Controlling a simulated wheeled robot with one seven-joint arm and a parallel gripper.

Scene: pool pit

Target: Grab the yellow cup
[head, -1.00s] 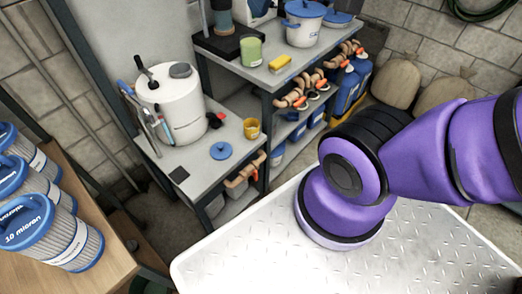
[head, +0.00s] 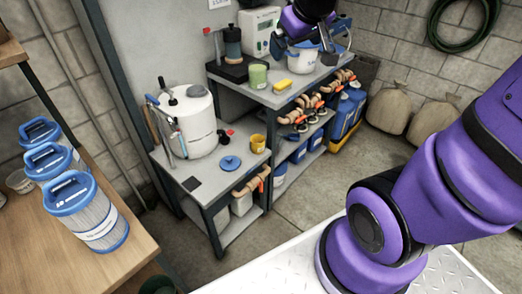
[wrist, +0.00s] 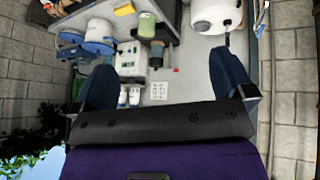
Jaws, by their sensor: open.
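The yellow cup (head: 258,143) stands upright on the lower grey workbench in the head view, at its right edge beside a flat blue lid (head: 229,164). I cannot make out the cup in the wrist view. My gripper (head: 316,40) is high at the top of the head view, over the white pot on the taller bench, well above and to the right of the cup. In the wrist view my gripper (wrist: 166,78) has its two dark blue fingers spread wide, with nothing between them touching either finger.
A large white tank (head: 190,120) stands left of the cup. The taller bench holds a green cup (head: 258,76), a yellow sponge (head: 283,85), a white pot (head: 303,62) and a white device (head: 260,30). Filter cartridges (head: 88,215) stand on a wooden table at left.

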